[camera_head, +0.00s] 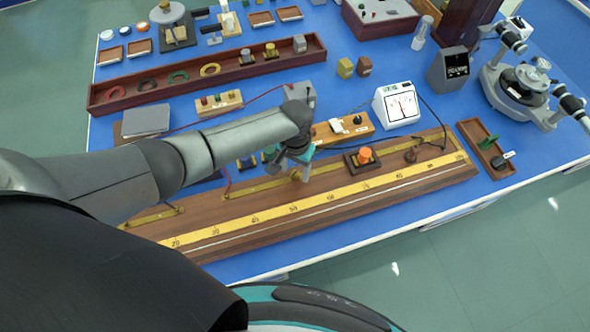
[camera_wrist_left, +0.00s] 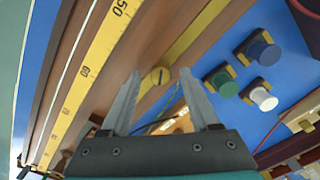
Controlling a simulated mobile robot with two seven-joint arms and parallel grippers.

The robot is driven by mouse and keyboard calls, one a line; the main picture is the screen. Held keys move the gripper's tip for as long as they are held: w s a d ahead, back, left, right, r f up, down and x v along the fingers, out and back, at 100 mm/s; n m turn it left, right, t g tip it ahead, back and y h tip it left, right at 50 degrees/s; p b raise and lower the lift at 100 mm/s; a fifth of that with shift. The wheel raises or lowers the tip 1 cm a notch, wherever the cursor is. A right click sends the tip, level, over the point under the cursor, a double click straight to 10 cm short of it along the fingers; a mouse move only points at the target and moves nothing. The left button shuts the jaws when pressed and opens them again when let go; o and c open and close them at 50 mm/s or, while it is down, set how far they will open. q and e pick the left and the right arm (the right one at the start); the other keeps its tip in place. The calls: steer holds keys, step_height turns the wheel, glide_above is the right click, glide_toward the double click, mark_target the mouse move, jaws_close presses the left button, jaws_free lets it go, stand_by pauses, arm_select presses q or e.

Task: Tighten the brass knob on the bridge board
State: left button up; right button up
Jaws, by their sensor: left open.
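The wooden bridge board (camera_head: 231,209) with its yellow scale (camera_head: 330,194) lies along the front of the blue bench. In the left wrist view, a round slotted brass knob (camera_wrist_left: 160,75) sits on a brass strip of the board. My left gripper (camera_wrist_left: 160,78) is open, with the knob between its two fingertips in the picture; I cannot tell whether they touch it. In the head view my left gripper (camera_head: 300,172) points down over the board's rear brass strip, and the arm and gripper hide the knob there. My right gripper is not in view.
Blue (camera_wrist_left: 258,50), green (camera_wrist_left: 221,83) and white (camera_wrist_left: 263,98) plugs stand beside the board. An orange knob (camera_head: 364,155) sits on a dark block. A white meter (camera_head: 397,105) and wires stand behind. A small wooden tray (camera_head: 478,140) lies at the right.

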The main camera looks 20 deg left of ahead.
arm_select(q)
steer(key=shift+f, duration=0.25)
jaws_close()
stand_by(0.4)
